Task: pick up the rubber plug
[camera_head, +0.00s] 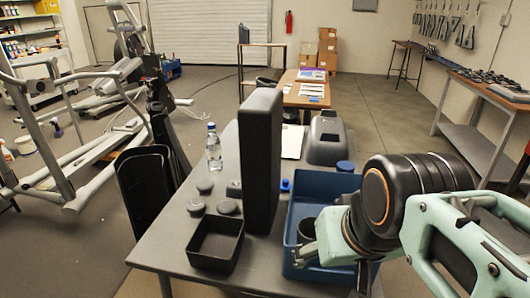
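Several small dark round pieces lie on the grey table left of the tall black block; they look like rubber plugs. One sits at the back left (205,187), one in front of it (196,206), one at the front right (228,207) and one close to the block (234,188). I cannot tell which is the rubber plug named. My arm reaches in from the right over the blue bin (290,262). My gripper (362,278) points down at the bin's front right side, partly hidden by the arm; its fingers are too unclear to judge. The plugs are well left of it.
The tall black block (261,160) stands between the plugs and the bin. An open black tray (216,243) sits in front of the plugs, and a clear bottle (213,148) behind them. A dark grey case (326,140) stands at the back right.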

